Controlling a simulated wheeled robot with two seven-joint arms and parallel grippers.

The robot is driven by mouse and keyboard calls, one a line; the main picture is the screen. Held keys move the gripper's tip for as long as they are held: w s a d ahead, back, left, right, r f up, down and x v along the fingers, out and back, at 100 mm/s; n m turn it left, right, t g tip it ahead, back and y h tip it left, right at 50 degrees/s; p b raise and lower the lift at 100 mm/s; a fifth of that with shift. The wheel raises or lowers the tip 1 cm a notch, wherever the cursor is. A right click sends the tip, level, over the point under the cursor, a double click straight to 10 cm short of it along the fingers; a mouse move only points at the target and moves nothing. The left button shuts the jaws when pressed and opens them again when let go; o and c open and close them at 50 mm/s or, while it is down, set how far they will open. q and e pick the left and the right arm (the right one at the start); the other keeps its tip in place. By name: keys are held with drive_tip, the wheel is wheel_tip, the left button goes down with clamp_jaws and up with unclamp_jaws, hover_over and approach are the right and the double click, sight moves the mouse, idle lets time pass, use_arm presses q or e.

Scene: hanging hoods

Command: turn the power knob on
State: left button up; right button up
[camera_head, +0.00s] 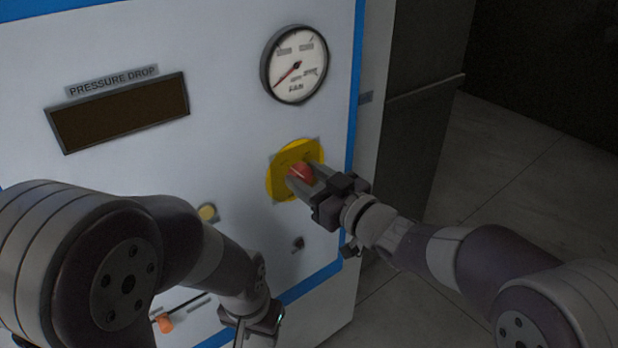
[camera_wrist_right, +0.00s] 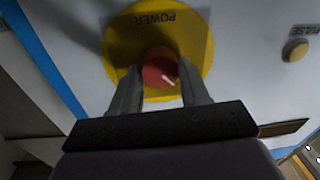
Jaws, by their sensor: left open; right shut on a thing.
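The power knob (camera_head: 301,173) is red with a white pointer line and sits on a round yellow plate (camera_head: 281,181) on the white panel. In the right wrist view the knob (camera_wrist_right: 159,69) lies between the fingers, its white line slanting, and the yellow plate (camera_wrist_right: 199,50) reads POWER upside down. My right gripper (camera_head: 304,180) is shut on the knob; its two fingers also show in the right wrist view (camera_wrist_right: 159,82). My left gripper (camera_head: 253,330) is low in the head view, open, away from the knob and partly cut off by the lower edge.
A round gauge (camera_head: 296,64) is above the knob. A dark PRESSURE DROP display (camera_head: 119,112) is at the upper left. A small yellow button (camera_head: 208,212), labelled PULSE in the wrist view, and a small dark switch (camera_head: 298,243) are nearby. An orange-handled part (camera_head: 165,322) is low left.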

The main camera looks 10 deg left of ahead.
drive_tip(key=m, duration=0.4)
drive_tip(key=shift+f, duration=0.1)
drive_tip(key=m+p, duration=0.1)
drive_tip(key=m, duration=0.2)
drive_tip(key=shift+m+t, duration=0.3)
drive_tip(key=shift+m, duration=0.1)
drive_tip(key=m, duration=0.4)
drive_tip(key=shift+d+f+m, duration=0.1)
drive_tip(key=shift+f+m, duration=0.05)
drive_tip(key=shift+m, duration=0.15)
drive_tip(key=shift+f+m+t+p, duration=0.1)
drive_tip(key=shift+m+t+p, duration=0.25)
drive_tip(key=shift+m, duration=1.65)
drive_tip(key=o, duration=1.1)
drive_tip(key=shift+c, duration=0.2)
drive_tip(key=shift+d, duration=0.1)
